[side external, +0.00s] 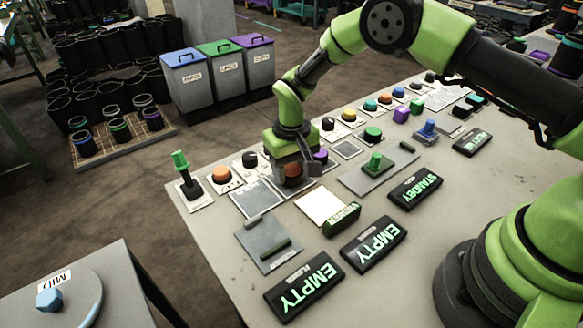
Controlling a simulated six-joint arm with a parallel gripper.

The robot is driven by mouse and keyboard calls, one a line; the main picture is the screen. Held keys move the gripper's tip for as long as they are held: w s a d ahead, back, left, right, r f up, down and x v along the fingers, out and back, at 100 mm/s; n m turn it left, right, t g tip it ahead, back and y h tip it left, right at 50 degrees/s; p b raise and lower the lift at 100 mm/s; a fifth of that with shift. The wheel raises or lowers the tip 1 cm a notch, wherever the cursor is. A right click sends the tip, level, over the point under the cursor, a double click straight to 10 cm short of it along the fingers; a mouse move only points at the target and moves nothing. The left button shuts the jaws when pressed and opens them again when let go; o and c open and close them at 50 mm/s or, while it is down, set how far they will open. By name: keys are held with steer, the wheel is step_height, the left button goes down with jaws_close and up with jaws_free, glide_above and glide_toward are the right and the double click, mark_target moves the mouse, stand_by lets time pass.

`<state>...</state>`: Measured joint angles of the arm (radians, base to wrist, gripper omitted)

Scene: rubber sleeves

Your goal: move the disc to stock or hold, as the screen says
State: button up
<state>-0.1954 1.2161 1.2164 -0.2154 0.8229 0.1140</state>
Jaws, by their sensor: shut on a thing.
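My gripper (292,176) points down at the back edge of the grey table, its jaws shut on an orange-brown round thing (292,170). The fingers partly cover it, so I cannot tell whether it is the disc or a fixed knob, or whether it touches the table. Two black screens at the front read EMPTY in green: one at the near edge (303,287) and one to its right (374,243). A further screen (472,142) is too small to read surely.
A green-handled lever (183,174) and an orange knob (221,174) stand left. A green knob block (375,164) stands right. Lidded bins (188,85) are behind.

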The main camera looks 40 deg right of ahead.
steer(key=shift+f, duration=0.2)
steer(key=o, duration=1)
steer(key=shift+f, duration=0.1)
step_height(320, 180, up, 12)
steer(key=shift+r, duration=0.2)
step_height(320, 180, up, 10)
steer(key=f+t, duration=0.1)
steer(key=t, duration=0.1)
glide_above(291, 170)
steer(key=s+d, duration=0.2)
steer(key=s, duration=0.2)
steer(key=s+d+r+m+t+y, duration=0.1)
steer(key=s+r, duration=0.4)
steer(key=r, duration=0.1)
steer(key=s+r+t, duration=0.1)
steer(key=s, duration=0.4)
steer(key=s+d+r+m+t, duration=0.1)
steer(key=s, duration=0.4)
steer(key=s+d+r+t+y, duration=0.1)
steer(key=s+t, duration=0.1)
steer(key=s, duration=0.4)
steer(key=shift+d, duration=0.1)
